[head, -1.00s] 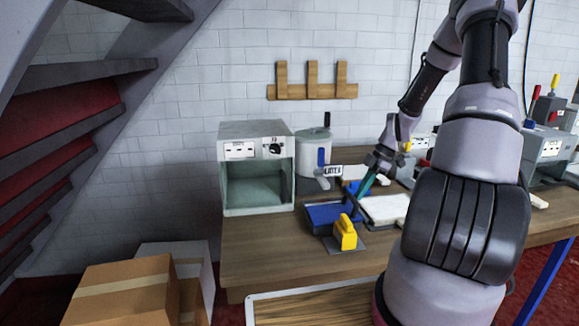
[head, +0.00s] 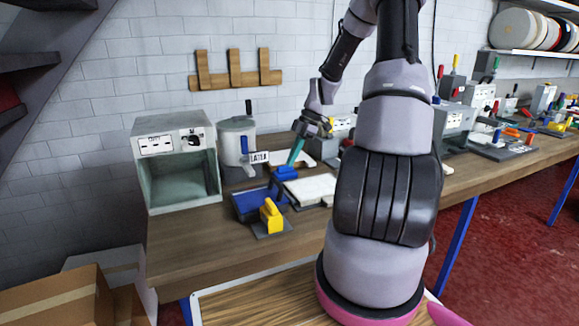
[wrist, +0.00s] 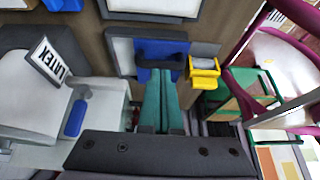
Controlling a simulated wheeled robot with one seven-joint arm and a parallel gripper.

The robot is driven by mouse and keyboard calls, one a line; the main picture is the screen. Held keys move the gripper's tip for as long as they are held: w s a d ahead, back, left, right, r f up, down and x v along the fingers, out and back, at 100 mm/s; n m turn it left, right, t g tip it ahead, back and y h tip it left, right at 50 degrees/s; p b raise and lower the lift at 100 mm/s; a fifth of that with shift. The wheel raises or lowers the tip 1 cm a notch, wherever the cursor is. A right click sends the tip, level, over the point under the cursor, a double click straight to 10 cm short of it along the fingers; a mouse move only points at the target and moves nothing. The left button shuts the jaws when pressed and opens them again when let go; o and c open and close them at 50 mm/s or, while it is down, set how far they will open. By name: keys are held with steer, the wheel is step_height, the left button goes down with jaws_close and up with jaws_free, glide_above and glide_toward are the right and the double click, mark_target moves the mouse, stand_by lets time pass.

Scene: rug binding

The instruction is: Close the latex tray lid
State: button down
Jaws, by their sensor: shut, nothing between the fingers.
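A blue tray (head: 252,204) with a dark rim lies on the bench, in front of the pot with the LATEX sign (head: 259,157). In the wrist view the blue tray (wrist: 174,76) shows just beyond my fingers, with a dark bar across it. A pale, dark-edged panel (head: 312,189) lies to its right in the head view; I cannot tell whether this is the lid. My gripper (head: 292,161) has its teal fingers together and empty, pointing down above the tray area. In the wrist view the fingers (wrist: 162,85) partly cover the tray.
A yellow-handled tool (head: 270,216) stands at the tray's front right. A grey open-fronted box (head: 180,165) stands to the left, and the latex pot (head: 236,135) behind. Bench front (head: 205,245) is clear.

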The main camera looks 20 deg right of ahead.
steer(key=d+r, duration=0.4)
steer(key=d, duration=0.2)
steer(key=h, duration=0.4)
glide_toward(277, 180)
steer(key=f, duration=0.6)
steer(key=shift+s+a+f, duration=0.1)
steer(key=shift+a+f, duration=0.05)
steer(key=shift+a, duration=0.2)
steer(key=shift+f, duration=0.25)
